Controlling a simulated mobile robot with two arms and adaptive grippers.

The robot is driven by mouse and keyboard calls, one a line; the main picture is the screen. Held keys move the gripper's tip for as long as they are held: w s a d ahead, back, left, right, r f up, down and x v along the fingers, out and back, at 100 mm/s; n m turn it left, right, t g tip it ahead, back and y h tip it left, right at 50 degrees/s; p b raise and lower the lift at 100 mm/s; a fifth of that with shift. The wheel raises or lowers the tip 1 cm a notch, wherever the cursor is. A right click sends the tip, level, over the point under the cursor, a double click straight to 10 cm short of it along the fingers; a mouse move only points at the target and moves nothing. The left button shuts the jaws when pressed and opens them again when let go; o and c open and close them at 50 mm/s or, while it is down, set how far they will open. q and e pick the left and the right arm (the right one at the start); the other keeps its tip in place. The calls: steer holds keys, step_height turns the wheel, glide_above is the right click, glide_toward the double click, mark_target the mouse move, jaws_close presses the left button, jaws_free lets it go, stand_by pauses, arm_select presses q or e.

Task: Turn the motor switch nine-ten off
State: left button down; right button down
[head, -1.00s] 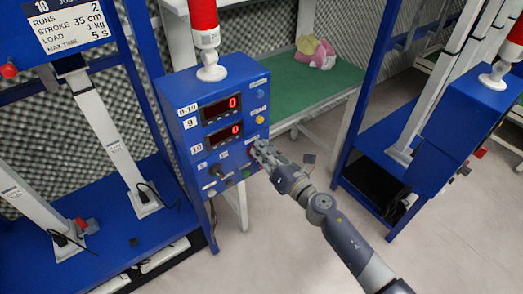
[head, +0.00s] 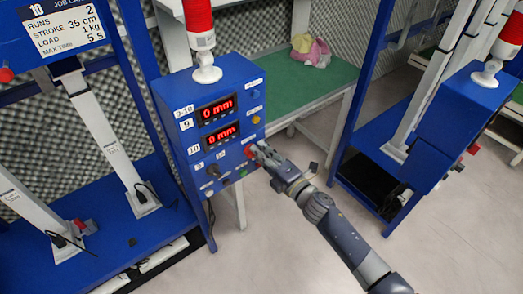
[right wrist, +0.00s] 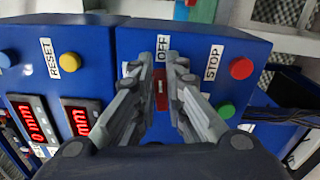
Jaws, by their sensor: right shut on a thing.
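The blue control box (head: 175,90) labelled 9-10 stands in the middle of the head view, with two red displays (head: 217,109) reading 0 mm. My right gripper (head: 256,151) is at the lower right of its front panel. In the right wrist view, the red motor switch (right wrist: 161,92) sits between the two fingertips, just below a white OFF label (right wrist: 163,47). The right gripper (right wrist: 161,80) is shut on this switch. The fingers hide its sides, so its exact turn is hard to tell. My left gripper is not in view.
A red and white lamp (head: 200,30) tops the box. A green-topped table (head: 310,85) stands behind.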

steer(key=shift+f+m, duration=0.15)
steer(key=shift+m, duration=0.75)
steer(key=c, duration=1.6)
jaws_free()
steer(key=shift+c, duration=0.2)
steer(key=v, duration=1.2)
